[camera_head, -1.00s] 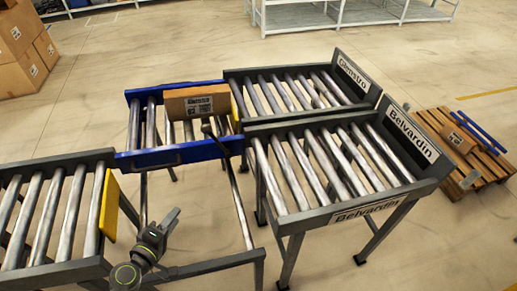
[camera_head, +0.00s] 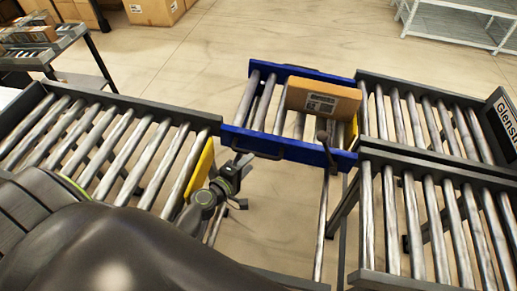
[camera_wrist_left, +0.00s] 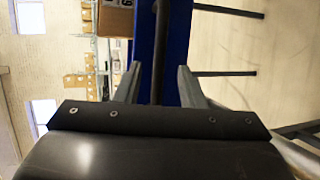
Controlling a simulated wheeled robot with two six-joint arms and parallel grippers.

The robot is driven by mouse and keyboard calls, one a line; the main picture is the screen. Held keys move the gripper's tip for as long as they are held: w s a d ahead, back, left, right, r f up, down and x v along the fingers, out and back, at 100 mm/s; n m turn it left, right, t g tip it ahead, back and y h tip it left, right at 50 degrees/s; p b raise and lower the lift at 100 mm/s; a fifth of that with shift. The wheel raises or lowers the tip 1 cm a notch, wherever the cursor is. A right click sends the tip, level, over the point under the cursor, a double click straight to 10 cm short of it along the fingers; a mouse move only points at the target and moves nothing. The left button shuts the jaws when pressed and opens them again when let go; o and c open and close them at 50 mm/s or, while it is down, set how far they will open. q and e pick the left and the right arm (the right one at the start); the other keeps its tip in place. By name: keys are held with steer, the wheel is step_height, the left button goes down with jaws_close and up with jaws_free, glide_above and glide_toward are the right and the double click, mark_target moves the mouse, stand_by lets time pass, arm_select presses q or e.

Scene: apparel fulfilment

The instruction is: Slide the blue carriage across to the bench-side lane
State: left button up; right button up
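The blue carriage (camera_head: 235,138) stands in line with the far lane (camera_head: 430,118) on the right. A cardboard box (camera_head: 322,98) with a white label sits on its rollers. A dark handle (camera_head: 262,153) is on the carriage's near side. My left gripper (camera_head: 242,166) is just short of this handle. In the left wrist view the gripper (camera_wrist_left: 158,82) is open, its fingers apart, with the dark handle bar (camera_wrist_left: 161,40) and the blue side (camera_wrist_left: 178,45) ahead between them. I cannot tell whether the fingers touch the handle. My right gripper is out of view.
The near right lane (camera_head: 415,225) has empty rollers. A left roller conveyor (camera_head: 110,150) ends at a yellow stop plate (camera_head: 200,170) close beside my left gripper. A black-knobbed lever (camera_head: 323,137) stands at the carriage's near side. A bench (camera_head: 40,50) is at top left.

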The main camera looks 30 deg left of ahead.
mark_target(259, 153)
arm_select(q)
steer(key=x, duration=0.6)
steer(key=shift+w+d+b, duration=0.15)
steer(key=shift+w+b, duration=0.1)
steer(key=shift+b, duration=0.05)
steer(key=shift+c, duration=0.4)
jaws_close()
